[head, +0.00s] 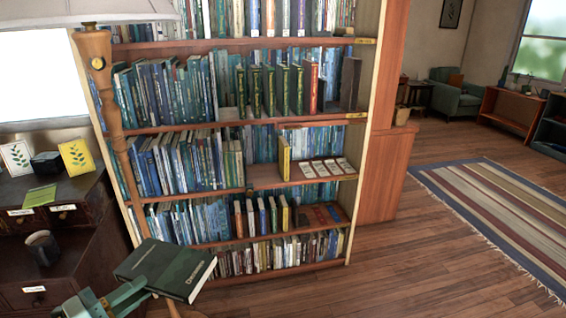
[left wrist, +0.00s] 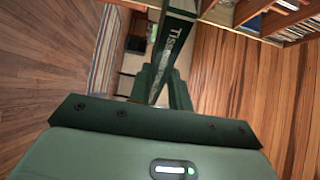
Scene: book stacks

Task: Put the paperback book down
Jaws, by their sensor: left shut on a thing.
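The paperback book (head: 165,267) is dark green with pale lettering on the cover and light page edges. It is tilted in the lower left of the head view, in front of the bookcase. My left gripper (head: 128,295) is shut on one edge of it and holds it in the air. In the left wrist view the book's spine (left wrist: 176,40) points away between the fingers of my left gripper (left wrist: 164,88). The spine's lettering is partly hidden. My right gripper is in neither view.
A tall bookcase (head: 262,198) full of books stands ahead. Its third shelf has a bare stretch left of an upright yellow book (head: 284,158). A dark cabinet (head: 75,215) with a mug (head: 43,247) stands at left. Wooden floor (head: 420,265) and a striped rug (head: 500,205) lie at right.

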